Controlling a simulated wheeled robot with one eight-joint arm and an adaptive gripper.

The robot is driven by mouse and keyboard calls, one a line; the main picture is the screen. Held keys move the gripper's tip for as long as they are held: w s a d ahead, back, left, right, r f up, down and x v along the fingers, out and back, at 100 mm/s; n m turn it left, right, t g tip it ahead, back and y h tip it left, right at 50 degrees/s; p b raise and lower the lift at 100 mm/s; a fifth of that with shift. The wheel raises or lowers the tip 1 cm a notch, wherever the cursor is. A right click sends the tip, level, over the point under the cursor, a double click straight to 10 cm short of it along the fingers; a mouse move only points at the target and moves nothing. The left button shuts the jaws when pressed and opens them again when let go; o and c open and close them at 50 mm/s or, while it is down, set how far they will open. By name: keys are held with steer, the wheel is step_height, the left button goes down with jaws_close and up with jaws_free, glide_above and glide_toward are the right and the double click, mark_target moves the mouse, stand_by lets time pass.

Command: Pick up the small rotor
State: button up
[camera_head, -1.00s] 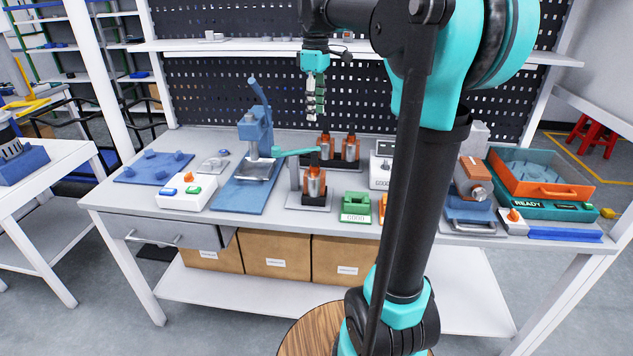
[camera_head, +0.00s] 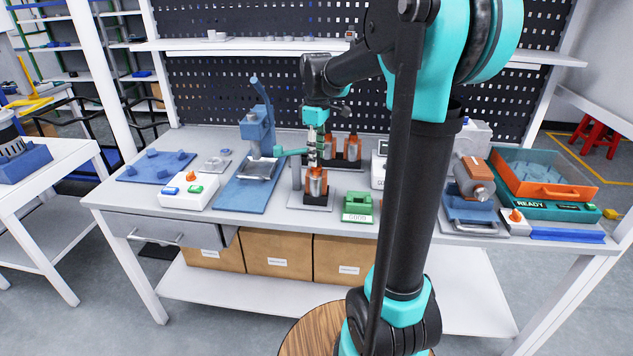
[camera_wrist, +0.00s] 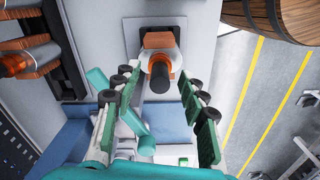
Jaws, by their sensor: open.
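I cannot tell whether the fingertips are level with the shaft's top.
A green box (camera_head: 357,207) stands to the right. My arm hides part of the bench right of it.

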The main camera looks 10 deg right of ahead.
steer(key=shift+f, duration=0.55)
jaws_close()
